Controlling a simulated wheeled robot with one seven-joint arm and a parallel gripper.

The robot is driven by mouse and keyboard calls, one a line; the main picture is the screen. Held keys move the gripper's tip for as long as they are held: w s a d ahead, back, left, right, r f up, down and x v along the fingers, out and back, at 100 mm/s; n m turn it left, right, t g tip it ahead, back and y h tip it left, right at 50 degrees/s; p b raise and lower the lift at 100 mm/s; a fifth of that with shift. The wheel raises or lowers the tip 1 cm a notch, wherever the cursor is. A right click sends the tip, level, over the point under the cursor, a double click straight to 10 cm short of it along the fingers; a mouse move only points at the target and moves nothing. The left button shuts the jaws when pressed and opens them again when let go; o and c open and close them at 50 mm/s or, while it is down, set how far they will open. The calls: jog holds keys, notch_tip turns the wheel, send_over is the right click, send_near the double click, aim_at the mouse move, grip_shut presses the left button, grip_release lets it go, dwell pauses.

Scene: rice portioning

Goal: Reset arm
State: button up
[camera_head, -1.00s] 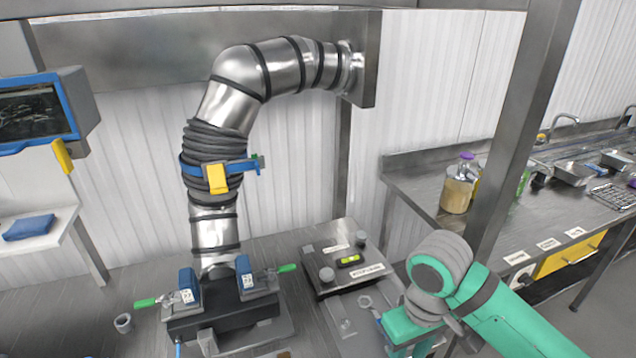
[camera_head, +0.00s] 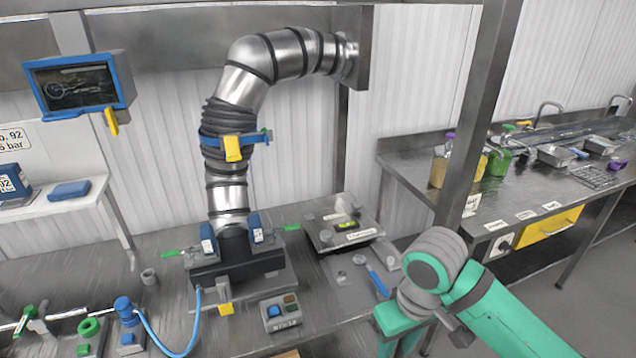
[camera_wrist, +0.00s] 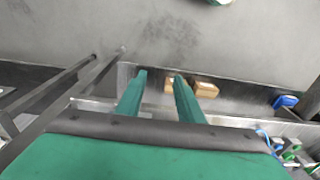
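My arm (camera_head: 480,300), green with grey joints, is folded at the lower right of the head view. My gripper (camera_wrist: 159,76) shows in the wrist view with two green fingers apart and a clear gap between them. Nothing is held between the fingers. A tan block (camera_wrist: 207,89) lies beyond the fingers, partly hidden by the right one. I cannot make out the gripper's fingers in the head view.
A steel duct (camera_head: 228,195) rises from a clamped black base (camera_head: 235,262) on the bench. A control box (camera_head: 280,312) stands in front. A steel post (camera_head: 480,120) rises close behind my arm. A second counter (camera_head: 480,190) with jars and trays stands at right, with open floor before it.

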jog(key=w+a+r+m+t+y, duration=0.15)
jog(key=w+a+t+y, duration=0.25)
jog(key=a, duration=0.6)
jog(key=w+a+r+m+t+y, duration=0.1)
jog(key=w+a+r+t+y, duration=0.15)
jog(key=w+a+t, duration=0.45)
jog(key=w+a+r+m+t+y, duration=0.15)
jog(key=a+y, duration=0.25)
jog(key=a, duration=0.8)
jog(key=s+d+f+m+t+h, duration=0.25)
jog(key=s+f+m+h, duration=0.2)
jog(key=s+f, duration=0.4)
jog(key=s+d+f+m+t+h, duration=0.1)
jog(key=s+d+f+m+h, duration=0.3)
jog(key=s+f, duration=0.45)
jog(key=s+d+f+n+h, duration=0.1)
jog(key=s+d+f+n, duration=0.1)
jog(key=s, duration=0.8)
jog(key=s+d+f+n+g+h, duration=0.1)
jog(key=s+d+n, duration=0.4)
jog(key=s, duration=0.6)
jog(key=shift+s+d+f+n+h, duration=0.2)
jog(key=shift+f+n+h, duration=0.1)
jog(key=shift+f+n, duration=0.4)
